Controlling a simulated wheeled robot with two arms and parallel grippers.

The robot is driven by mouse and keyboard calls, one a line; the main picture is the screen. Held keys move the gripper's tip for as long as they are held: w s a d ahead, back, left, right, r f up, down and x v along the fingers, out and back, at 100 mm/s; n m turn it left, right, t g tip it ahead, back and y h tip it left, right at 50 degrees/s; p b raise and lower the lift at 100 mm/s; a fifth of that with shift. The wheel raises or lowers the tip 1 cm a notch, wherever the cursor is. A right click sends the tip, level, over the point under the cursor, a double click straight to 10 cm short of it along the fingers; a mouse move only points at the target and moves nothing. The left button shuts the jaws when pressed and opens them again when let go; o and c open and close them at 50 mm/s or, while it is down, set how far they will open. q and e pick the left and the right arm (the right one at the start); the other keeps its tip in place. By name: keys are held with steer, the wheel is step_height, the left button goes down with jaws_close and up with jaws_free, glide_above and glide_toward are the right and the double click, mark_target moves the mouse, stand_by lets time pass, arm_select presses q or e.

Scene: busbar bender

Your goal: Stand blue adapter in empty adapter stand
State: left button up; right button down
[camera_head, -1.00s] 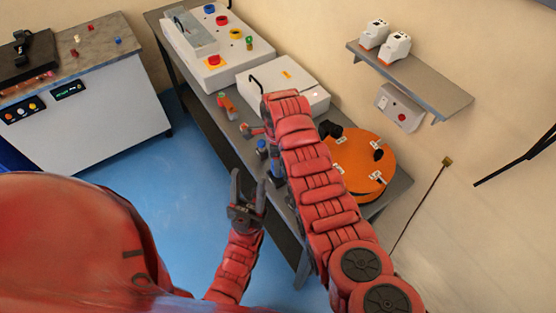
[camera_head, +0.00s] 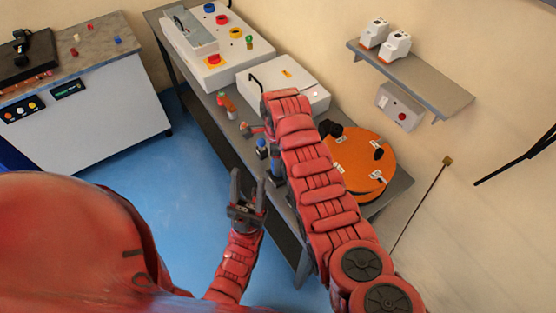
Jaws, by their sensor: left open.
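A small blue-topped piece (camera_head: 262,144), which looks like the blue adapter, stands near the front edge of the grey bench, just left of my right arm. A dark piece with some blue (camera_head: 278,168) shows beside it, partly covered by that arm; I cannot tell what it is. My left gripper (camera_head: 248,182) is open and empty, fingers pointing up the picture, below and left of the blue-topped piece and apart from it. My right arm crosses the bench, and its gripper is hidden. I cannot make out an empty adapter stand.
The grey bench (camera_head: 400,187) holds an orange disc (camera_head: 364,164), a white box (camera_head: 305,93), a red piece (camera_head: 226,103) and a control panel with coloured buttons (camera_head: 240,58). A wall shelf (camera_head: 425,83) is at right. Blue floor (camera_head: 150,170) is clear left of the bench.

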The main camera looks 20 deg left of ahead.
steer(key=shift+b, duration=0.3)
stand_by(0.6)
steer(key=shift+f+b, duration=1.1)
steer(key=shift+f, duration=0.5)
steer(key=shift+c, duration=0.2)
jaws_free()
